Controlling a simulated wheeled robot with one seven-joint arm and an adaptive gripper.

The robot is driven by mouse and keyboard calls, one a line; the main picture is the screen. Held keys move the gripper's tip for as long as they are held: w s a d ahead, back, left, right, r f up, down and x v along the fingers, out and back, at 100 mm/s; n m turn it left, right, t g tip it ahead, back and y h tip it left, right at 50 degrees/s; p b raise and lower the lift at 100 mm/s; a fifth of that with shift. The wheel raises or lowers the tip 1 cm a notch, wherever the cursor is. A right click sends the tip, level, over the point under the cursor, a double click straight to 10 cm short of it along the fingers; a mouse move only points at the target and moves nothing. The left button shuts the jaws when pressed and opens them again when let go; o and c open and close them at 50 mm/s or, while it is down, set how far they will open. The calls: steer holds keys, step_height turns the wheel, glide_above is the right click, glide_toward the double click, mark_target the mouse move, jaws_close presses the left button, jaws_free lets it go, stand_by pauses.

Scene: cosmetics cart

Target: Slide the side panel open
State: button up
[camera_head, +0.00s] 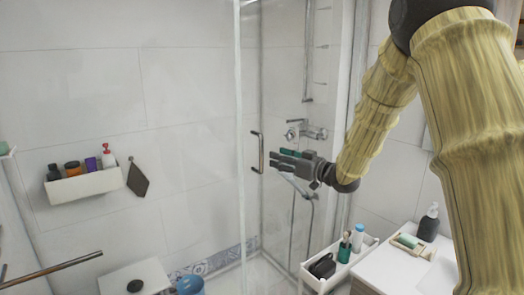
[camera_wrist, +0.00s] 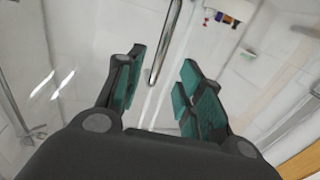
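The side panel is a clear glass shower panel (camera_head: 280,90) with a pale vertical edge, in the middle of the head view. A metal bar handle (camera_head: 257,152) is fixed upright near that edge. In the wrist view the handle (camera_wrist: 165,45) runs between and beyond the two fingers. My gripper (camera_head: 277,158) is just right of the handle in the head view, its fingers pointing left towards it. In the wrist view my gripper (camera_wrist: 158,85) is open, with teal pads apart on either side of the handle's line. I cannot tell whether either finger touches the handle.
A cart (camera_head: 313,277) with bottles and a dark item stands at the lower right, beside a white counter (camera_head: 375,270) with a dark pump bottle (camera_head: 429,223). Shower fittings (camera_head: 312,132) are behind my gripper. A wall shelf (camera_head: 85,187) with bottles hangs at left.

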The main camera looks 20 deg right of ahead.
steer(key=p, duration=0.3)
glide_above(262, 169)
steer(key=shift+w, duration=0.35)
steer(key=shift+c, duration=0.3)
jaws_close()
